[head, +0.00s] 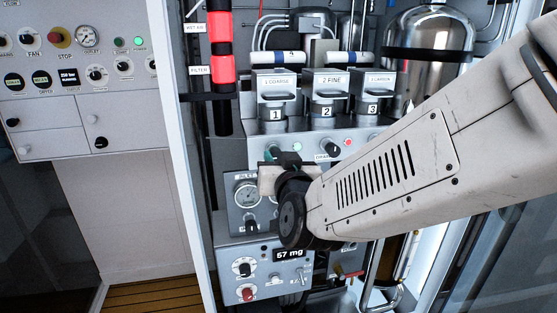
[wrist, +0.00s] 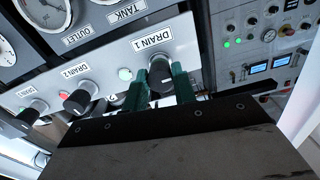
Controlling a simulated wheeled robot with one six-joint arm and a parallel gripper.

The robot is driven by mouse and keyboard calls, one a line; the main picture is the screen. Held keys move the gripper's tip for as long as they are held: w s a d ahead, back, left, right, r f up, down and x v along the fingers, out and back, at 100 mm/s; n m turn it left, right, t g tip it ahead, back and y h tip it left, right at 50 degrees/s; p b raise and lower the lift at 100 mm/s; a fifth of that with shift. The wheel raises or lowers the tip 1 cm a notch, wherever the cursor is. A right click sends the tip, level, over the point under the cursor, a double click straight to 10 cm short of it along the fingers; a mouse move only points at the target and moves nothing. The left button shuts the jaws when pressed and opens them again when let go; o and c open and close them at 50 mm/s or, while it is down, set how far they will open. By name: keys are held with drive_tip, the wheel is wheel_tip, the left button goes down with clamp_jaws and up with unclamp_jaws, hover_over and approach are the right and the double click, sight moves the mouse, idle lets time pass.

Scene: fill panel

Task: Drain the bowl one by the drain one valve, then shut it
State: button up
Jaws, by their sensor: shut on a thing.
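The drain one valve is a dark round knob (wrist: 160,72) under the DRAIN 1 label in the wrist view. My gripper (wrist: 159,84) has its green fingers on either side of this knob and is shut on it. In the head view my gripper (head: 284,160) is at the left end of the drain panel, and its wrist hides most of the knob. A green lamp (wrist: 125,74) is lit beside the knob. Bowl one (head: 276,113) carries a 1 plate under the 1 COARSE housing (head: 276,82). Its liquid level cannot be made out.
The drain two knob (wrist: 77,101) sits left of drain one, with a red lamp beside it. Gauges (head: 247,194) and a 57 mg display (head: 290,254) are below. A white post (head: 180,130) borders the left side. My arm covers the right side.

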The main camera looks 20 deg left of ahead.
drive_tip(key=m, duration=0.9)
drive_tip(key=shift+m, duration=0.4)
drive_tip(key=m, duration=0.4)
drive_tip(key=shift+r+m, duration=0.1)
drive_tip(key=shift+m, duration=2.1)
drive_tip(key=o, duration=1)
drive_tip(key=shift+s, duration=0.1)
